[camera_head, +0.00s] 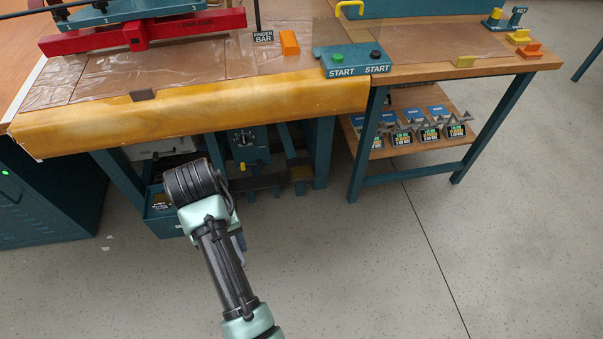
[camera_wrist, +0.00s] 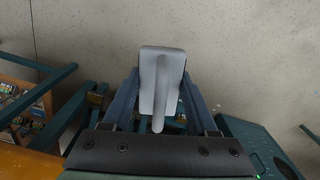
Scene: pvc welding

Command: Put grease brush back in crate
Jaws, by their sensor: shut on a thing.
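In the wrist view my gripper (camera_wrist: 161,80) has a finger on each side of a light grey piece with a rounded handle, which I take to be the grease brush (camera_wrist: 149,62). It is held between the fingers, and bristles cannot be made out. In the head view my arm reaches down in front of the bench, and its own links hide most of the gripper and the held piece. A teal open box (camera_head: 160,222), which looks like the crate, stands low under the bench, left of my arm. It has small yellowish things inside and is partly hidden by my arm.
The wooden bench (camera_head: 180,108) overhangs the box. A side table (camera_head: 470,66) with a lower shelf (camera_head: 395,150) of small boxes stands right. A teal cabinet (camera_head: 45,205) with a green light is at left. The floor (camera_head: 480,260) in front is clear.

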